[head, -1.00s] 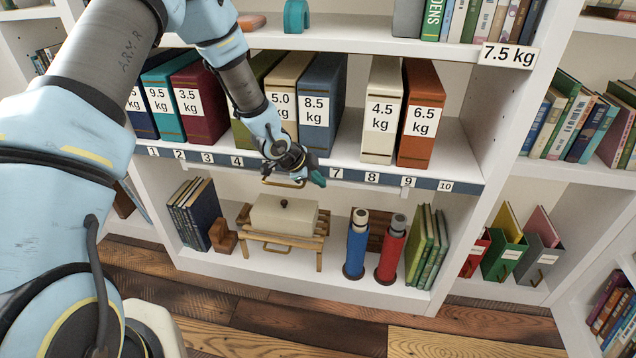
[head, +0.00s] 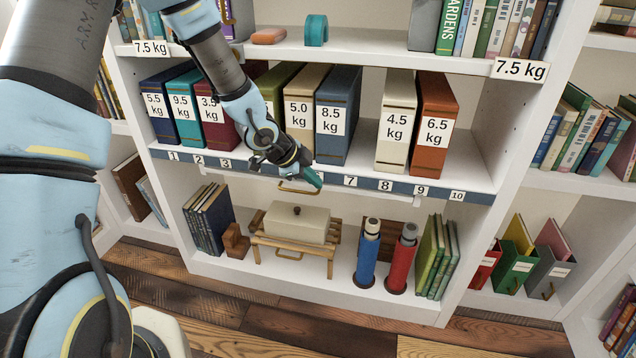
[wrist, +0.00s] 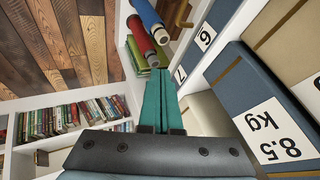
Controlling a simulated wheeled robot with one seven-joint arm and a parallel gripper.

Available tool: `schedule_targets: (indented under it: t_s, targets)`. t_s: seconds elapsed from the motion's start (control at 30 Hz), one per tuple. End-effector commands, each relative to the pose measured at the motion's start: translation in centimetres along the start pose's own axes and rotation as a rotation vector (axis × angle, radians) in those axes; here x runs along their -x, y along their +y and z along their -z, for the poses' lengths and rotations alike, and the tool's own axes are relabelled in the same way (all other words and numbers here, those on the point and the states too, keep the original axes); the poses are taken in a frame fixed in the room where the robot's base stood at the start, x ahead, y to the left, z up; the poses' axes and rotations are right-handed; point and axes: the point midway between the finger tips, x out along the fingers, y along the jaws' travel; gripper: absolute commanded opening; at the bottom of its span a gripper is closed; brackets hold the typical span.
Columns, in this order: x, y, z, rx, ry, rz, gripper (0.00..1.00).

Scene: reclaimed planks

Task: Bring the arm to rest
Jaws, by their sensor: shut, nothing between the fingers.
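My gripper (head: 314,180) is shut and empty, its green fingers pressed together. In the head view it hangs just in front of the numbered strip (head: 386,186) on the shelf edge, below the blue 8.5 kg binder (head: 337,113). In the wrist view the green fingers (wrist: 160,92) point away from the camera, with the 8.5 kg binder (wrist: 268,110) close on the right. My arm reaches in from the upper left of the head view.
Labelled binders stand on the middle shelf, including 4.5 kg (head: 396,120) and 6.5 kg (head: 434,122). Below are a cream box (head: 297,224) on a wooden stand, a blue cylinder (head: 367,256) and a red cylinder (head: 401,262). The plank floor (head: 215,305) in front is clear.

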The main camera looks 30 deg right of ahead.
Motion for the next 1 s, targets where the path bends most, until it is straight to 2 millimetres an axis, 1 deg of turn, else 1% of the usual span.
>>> schedule_targets:
  t_s: [0.23, 0.27, 0.37, 0.47, 0.5, 0.53, 0.57, 0.6, 0.67, 0.7, 0.77, 0.8, 0.87, 0.9, 1.0]
  targets:
    - [0.6, 0.0, -0.1, 0.006, -0.005, 0.000, 0.00]
    - [0.9, -0.1, -0.4, 0.016, -0.013, 0.002, 0.00]
    - [3.2, -0.7, -2.2, 0.098, -0.075, 0.015, 0.00]
    - [7.6, -1.2, -5.7, 0.270, -0.190, 0.044, 0.00]
    - [9.9, -1.2, -7.4, 0.361, -0.245, 0.060, 0.00]
    - [11.8, -1.1, -8.5, 0.436, -0.286, 0.073, 0.00]
    - [13.7, -0.8, -9.8, 0.517, -0.328, 0.088, 0.00]
    - [16.2, -0.3, -11.2, 0.623, -0.380, 0.109, 0.00]
    - [20.1, 0.8, -13.1, 0.792, -0.452, 0.141, 0.00]
    - [22.8, 1.7, -14.1, 0.911, -0.497, 0.166, 0.00]
    - [26.6, 3.4, -15.2, 1.095, -0.555, 0.203, 0.00]
    - [29.0, 4.7, -15.7, 1.218, -0.587, 0.226, 0.00]
    - [32.2, 6.7, -15.9, 1.403, -0.623, 0.261, 0.00]
    - [34.0, 8.1, -15.9, 1.521, -0.640, 0.282, 0.00]
    - [37.3, 10.8, -15.2, 1.764, -0.657, 0.320, 0.00]
